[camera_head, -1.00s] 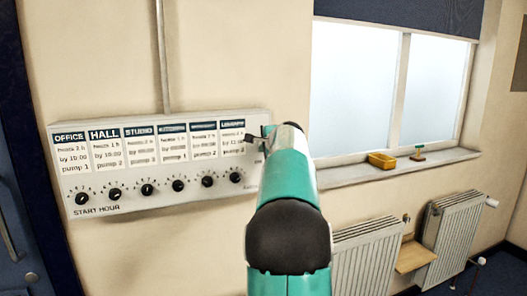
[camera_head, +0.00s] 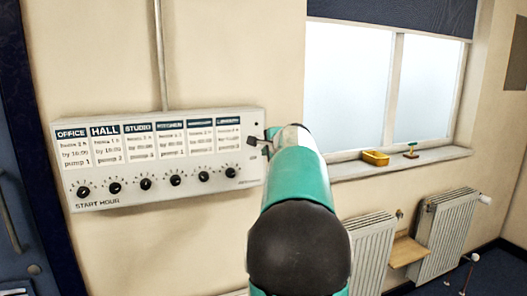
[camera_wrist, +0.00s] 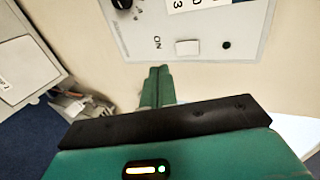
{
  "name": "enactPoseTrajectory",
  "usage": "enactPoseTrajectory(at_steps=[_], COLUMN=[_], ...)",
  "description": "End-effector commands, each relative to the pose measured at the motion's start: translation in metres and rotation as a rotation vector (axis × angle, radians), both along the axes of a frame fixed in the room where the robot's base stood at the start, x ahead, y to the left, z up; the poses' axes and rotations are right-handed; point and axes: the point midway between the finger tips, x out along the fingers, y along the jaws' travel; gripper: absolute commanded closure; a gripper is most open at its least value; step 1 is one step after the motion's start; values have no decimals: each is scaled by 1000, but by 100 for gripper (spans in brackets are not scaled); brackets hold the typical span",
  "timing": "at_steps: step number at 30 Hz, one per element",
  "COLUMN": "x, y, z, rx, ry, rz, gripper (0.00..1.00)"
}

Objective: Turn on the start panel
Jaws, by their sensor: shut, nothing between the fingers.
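The white start panel (camera_head: 215,186) hangs on the wall at the left of the head view, with six labelled cards above a row of black knobs. In the wrist view the panel (camera_wrist: 205,22) shows a pale rectangular switch (camera_wrist: 187,47) beside an "ON" marking and a dark round spot (camera_wrist: 227,45). My gripper (camera_head: 256,141) is at the panel's right end in the head view, overlapping its edge. In the wrist view my gripper's green fingers (camera_wrist: 157,84) are together and empty, just below the panel's edge and the switch. I cannot tell whether they touch it.
A pipe (camera_head: 160,55) runs up the wall from the panel. To the right are a window sill (camera_head: 400,162) with a yellow tray (camera_head: 375,158), radiators (camera_head: 447,232) and a small wooden shelf (camera_head: 408,250). A blue door (camera_head: 15,220) stands at the far left.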

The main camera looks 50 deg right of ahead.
Motion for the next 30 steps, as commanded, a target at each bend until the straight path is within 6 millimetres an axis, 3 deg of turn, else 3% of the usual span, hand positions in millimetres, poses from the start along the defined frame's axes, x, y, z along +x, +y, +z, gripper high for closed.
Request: enactPoseTrajectory(at_steps=[3, 9, 23, 30], x=[-20, -40, -47, -56], y=[11, 23, 26, 27], z=[4, 7, 8, 17], rx=[2, 2, 2, -3], ry=[-1, 0, 1, -4], rz=[-2, -1, 0, -4], gripper=[100, 100, 100, 100])
